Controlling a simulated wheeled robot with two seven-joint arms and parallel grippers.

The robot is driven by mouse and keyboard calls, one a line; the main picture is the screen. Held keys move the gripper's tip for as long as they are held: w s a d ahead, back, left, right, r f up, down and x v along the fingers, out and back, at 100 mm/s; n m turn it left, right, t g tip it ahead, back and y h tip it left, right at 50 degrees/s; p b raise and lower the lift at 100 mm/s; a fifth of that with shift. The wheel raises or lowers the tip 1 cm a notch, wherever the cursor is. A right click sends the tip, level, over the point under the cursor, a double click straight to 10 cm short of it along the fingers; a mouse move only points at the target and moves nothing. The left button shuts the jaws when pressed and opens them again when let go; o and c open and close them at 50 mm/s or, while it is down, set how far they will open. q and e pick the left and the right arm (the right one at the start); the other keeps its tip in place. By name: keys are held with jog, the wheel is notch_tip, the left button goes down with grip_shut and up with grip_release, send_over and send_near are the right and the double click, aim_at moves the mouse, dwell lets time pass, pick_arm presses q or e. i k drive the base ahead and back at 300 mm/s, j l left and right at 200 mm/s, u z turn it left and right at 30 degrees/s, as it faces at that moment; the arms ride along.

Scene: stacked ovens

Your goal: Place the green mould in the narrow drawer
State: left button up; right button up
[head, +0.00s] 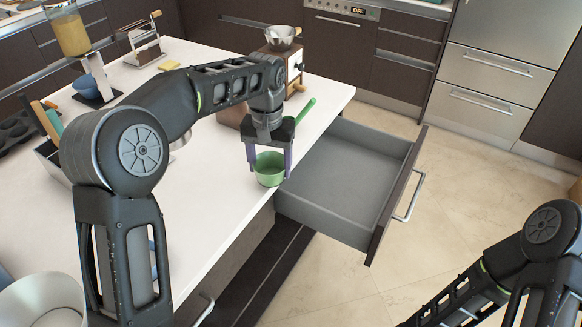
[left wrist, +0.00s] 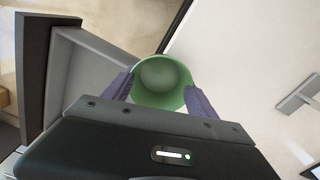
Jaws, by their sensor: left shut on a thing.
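The green mould (head: 269,171) is a small round cup, held upright between the purple fingers of my left gripper (head: 269,160). In the head view it appears at the counter's front edge, beside the open drawer; its exact height is hard to tell. The left wrist view looks into the hollow mould (left wrist: 163,82), with a finger of my left gripper (left wrist: 158,97) on each side. The open grey drawer (head: 345,180) is pulled out from under the counter and looks empty; it also shows at left in the left wrist view (left wrist: 82,75). My right gripper is out of view.
The white counter (head: 215,205) runs along the left. A green handle (head: 306,110), a wooden grinder with a metal bowl (head: 281,38) and a blue cup (head: 86,85) are on it. The drawer front (head: 398,195) stands out over the tiled floor (head: 455,205). My right arm is at lower right.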

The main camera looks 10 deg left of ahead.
aim_at(331, 192)
jog(key=i+l, duration=0.25)
jog(key=l, duration=0.15)
jog(key=i+l, duration=0.25)
jog(key=l, duration=0.2)
jog(key=i+l, duration=0.55)
jog(key=l, duration=0.3)
